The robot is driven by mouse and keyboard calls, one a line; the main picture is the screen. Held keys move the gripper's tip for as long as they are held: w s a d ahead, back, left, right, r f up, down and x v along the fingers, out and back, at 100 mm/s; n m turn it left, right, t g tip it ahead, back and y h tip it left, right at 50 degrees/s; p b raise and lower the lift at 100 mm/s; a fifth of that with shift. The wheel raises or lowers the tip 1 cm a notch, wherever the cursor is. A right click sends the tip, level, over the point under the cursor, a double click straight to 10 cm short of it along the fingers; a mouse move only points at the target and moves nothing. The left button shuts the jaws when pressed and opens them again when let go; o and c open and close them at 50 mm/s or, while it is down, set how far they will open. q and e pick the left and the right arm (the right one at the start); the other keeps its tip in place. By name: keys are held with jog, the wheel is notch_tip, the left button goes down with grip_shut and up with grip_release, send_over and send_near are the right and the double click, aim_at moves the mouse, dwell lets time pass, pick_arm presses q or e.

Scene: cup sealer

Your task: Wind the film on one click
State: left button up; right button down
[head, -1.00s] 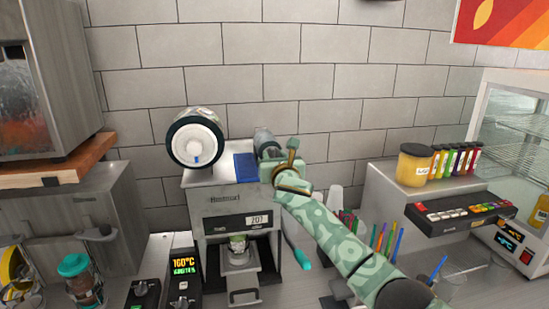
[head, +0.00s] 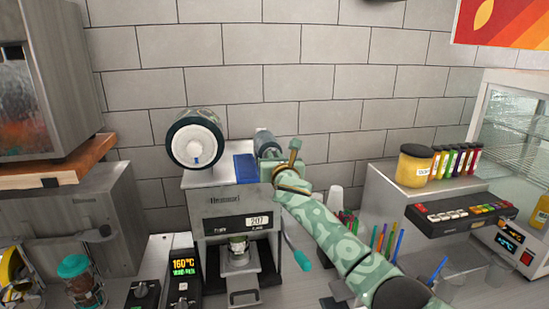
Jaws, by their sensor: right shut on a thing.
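The cup sealer (head: 222,205) stands on the counter against the tiled wall, with a small display reading 207. A large film roll (head: 195,140) with a black rim and white core sits on its top left. A smaller grey roller (head: 266,142) sits on its top right. My right gripper (head: 277,166) is at the sealer's top right, against the small roller; its fingers are mostly hidden by its own body. A lever with a teal grip (head: 301,260) hangs at the sealer's right side. My left gripper is not in view.
A blue block (head: 245,168) lies on top of the sealer between the rolls. A control box reading 160°C (head: 183,267) stands left of it. Pens (head: 385,240) and cups stand to the right.

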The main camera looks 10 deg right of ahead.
jog(key=m, duration=0.7)
jog(key=f+m+b, duration=0.1)
jog(key=m, duration=0.7)
jog(key=d+f+m, duration=0.1)
jog(key=m, duration=0.7)
dwell(0.5)
jog(key=c, duration=1.5)
grip_release()
jog(key=shift+w+f, duration=0.1)
jog(key=shift+o, duration=0.2)
jog(key=s+b, duration=0.1)
jog(key=s, duration=1.5)
jog(key=shift+s, duration=0.2)
